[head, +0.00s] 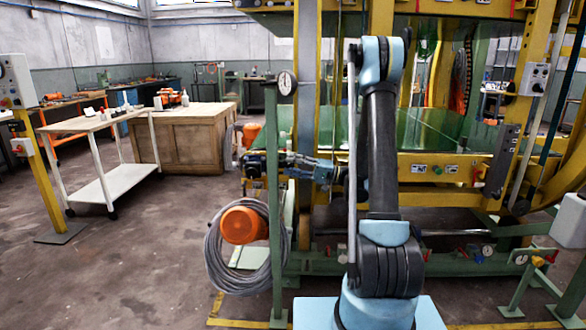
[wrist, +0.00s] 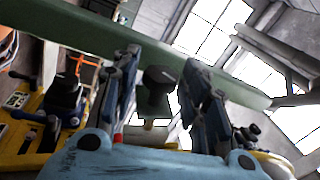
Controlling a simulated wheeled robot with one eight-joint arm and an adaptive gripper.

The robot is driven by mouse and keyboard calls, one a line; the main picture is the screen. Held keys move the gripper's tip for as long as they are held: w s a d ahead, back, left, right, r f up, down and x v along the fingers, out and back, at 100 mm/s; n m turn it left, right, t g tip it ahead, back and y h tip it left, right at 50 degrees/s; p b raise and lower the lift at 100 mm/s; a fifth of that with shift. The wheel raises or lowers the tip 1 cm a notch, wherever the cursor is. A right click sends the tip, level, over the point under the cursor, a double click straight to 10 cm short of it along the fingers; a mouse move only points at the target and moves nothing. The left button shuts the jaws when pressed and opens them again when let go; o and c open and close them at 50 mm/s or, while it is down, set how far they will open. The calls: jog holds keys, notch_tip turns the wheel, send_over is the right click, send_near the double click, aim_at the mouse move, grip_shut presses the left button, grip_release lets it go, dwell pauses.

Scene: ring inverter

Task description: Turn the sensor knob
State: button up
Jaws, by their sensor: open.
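In the wrist view, a round dark knob (wrist: 160,75), which looks like the sensor knob, sits on a small green bracket. My gripper (wrist: 161,60) is open, with one finger on each side of the knob. Gaps show between the knob and both fingers, so I see no clear contact. A long green post (wrist: 95,32) crosses behind the fingertips. In the head view, the green post (head: 274,210) stands left of my arm, and my wrist reaches toward it.
The yellow and green machine frame (head: 450,170) stands behind my arm. A white trolley (head: 113,187) is at left, with open floor before it.

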jog(key=d+f, duration=0.2)
jog(key=d, duration=0.9)
jog(key=shift+s+d+f, duration=0.2)
jog(key=shift+d+f, duration=0.05)
jog(key=shift+d, duration=0.1)
jog(key=shift+a, duration=0.1)
jog(key=s+a+m+h, duration=0.1)
jog(key=s+a+h, duration=0.1)
jog(key=s+h, duration=0.4)
jog(key=s+a+m+h, duration=0.2)
jog(key=s+a+h, duration=0.15)
jog(key=s, duration=0.45)
jog(key=s+d+f+h, duration=0.3)
jog(key=s+d+h, duration=0.2)
jog(key=s+d, duration=0.2)
jog(key=s+d+f+n+t+h, duration=0.1)
jog(key=s+d+f+h, duration=0.2)
jog(key=s+d+h, duration=0.2)
jog(key=s+d, duration=0.3)
jog(key=s, duration=0.2)
jog(key=shift+s+f+h, duration=0.2)
jog(key=shift+f+h, duration=0.15)
jog(key=shift+f, duration=0.05)
